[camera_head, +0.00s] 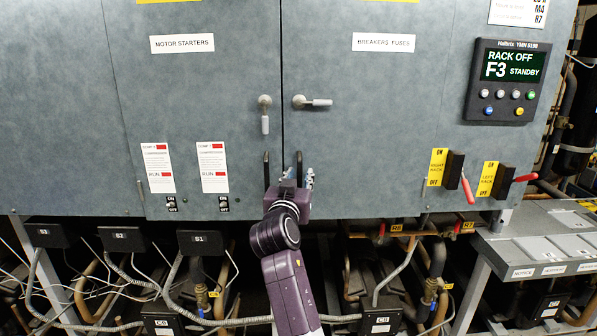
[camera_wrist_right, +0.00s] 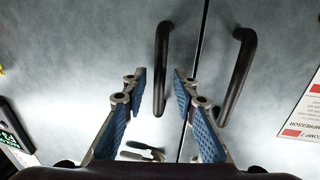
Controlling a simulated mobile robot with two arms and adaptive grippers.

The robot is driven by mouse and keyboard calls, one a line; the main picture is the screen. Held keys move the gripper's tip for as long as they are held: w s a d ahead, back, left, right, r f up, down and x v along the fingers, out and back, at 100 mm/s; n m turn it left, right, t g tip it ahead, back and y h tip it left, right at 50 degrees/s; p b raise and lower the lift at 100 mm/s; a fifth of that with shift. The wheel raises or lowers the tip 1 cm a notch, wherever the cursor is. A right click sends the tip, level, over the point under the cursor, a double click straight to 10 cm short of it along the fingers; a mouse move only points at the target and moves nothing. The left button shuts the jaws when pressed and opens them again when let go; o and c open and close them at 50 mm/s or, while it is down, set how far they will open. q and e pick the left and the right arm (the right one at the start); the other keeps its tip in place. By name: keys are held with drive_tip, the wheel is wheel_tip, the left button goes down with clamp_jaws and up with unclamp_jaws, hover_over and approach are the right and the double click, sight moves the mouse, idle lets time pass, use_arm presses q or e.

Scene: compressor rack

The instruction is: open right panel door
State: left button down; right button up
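The right panel door (camera_head: 400,150) is grey, labelled BREAKERS FUSES, and looks closed against the left door at the seam. Its dark bar handle (camera_head: 299,163) stands upright beside the seam. Its latch lever (camera_head: 316,102) lies horizontal. My right gripper (camera_head: 297,178) is at the handle's lower part. In the right wrist view, which is turned over, my right gripper (camera_wrist_right: 160,85) is open, with the right door's handle (camera_wrist_right: 162,65) lined up between its blue-padded fingers. I cannot tell whether the fingers touch it. My left gripper is not in view.
The left door's bar handle (camera_head: 266,170) is close by, across the seam, with its latch lever (camera_head: 265,115) pointing down. A display panel (camera_head: 509,81) and red-handled switches (camera_head: 466,185) are on the right. Pipes and cables fill the space below the cabinet.

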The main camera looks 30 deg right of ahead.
drive_tip(key=shift+w+d, duration=0.1)
drive_tip(key=shift+d, duration=0.1)
drive_tip(key=shift+c, duration=0.4)
clamp_jaws()
